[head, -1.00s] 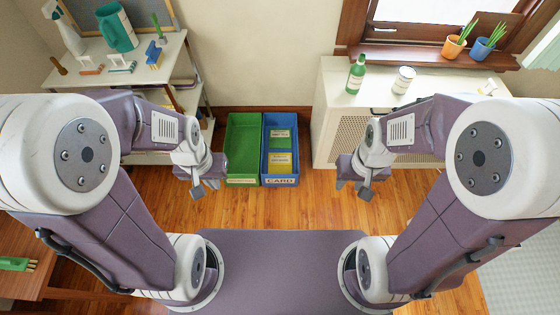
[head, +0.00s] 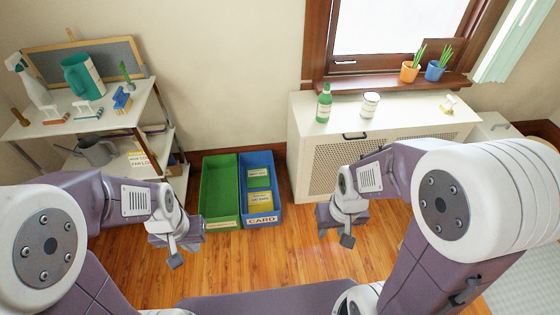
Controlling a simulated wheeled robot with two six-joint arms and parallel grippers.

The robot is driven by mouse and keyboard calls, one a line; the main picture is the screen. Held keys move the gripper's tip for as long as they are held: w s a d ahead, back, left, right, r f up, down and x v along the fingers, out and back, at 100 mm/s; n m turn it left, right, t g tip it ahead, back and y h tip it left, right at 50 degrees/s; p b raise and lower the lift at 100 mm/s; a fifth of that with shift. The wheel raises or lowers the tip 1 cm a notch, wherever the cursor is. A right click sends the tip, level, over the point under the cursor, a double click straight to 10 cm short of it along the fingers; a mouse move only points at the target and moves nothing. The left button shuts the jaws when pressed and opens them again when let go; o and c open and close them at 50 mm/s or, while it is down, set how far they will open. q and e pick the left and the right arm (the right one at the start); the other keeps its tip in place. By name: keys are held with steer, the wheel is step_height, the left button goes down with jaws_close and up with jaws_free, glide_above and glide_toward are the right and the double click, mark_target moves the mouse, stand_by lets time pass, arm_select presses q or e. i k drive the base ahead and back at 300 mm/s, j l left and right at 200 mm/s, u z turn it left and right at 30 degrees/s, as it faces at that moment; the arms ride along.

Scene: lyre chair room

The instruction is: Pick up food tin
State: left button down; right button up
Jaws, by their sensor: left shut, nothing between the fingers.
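The food tin looks to be the white, pale-labelled tin (head: 370,105) standing upright on the white cabinet (head: 440,118) under the window. A green bottle (head: 324,104) stands just to its left. My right gripper (head: 335,236) hangs low in front of the cabinet, below and well apart from the tin; its finger gap is unclear. My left gripper (head: 178,252) is shut and empty, over the floor at left, far from the tin. Neither gripper touches anything.
A green crate (head: 220,185) and a blue crate marked CARD (head: 262,220) stand on the floor between my arms. A shelf unit (head: 100,120) with a teal jug (head: 82,76) is at left. Plant pots (head: 410,72) stand on the windowsill.

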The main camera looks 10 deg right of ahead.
mark_target(370, 100)
steer(key=i+l, duration=0.2)
steer(key=i+l+u, duration=0.15)
steer(key=l, duration=0.25)
steer(key=i+l, duration=0.25)
steer(key=i+l+u, duration=0.1)
steer(key=l, duration=0.3)
steer(key=i+l+u, duration=0.1)
steer(key=i+l, duration=0.35)
steer(key=l, duration=0.25)
steer(key=i+l+u, duration=0.15)
steer(key=l, duration=0.2)
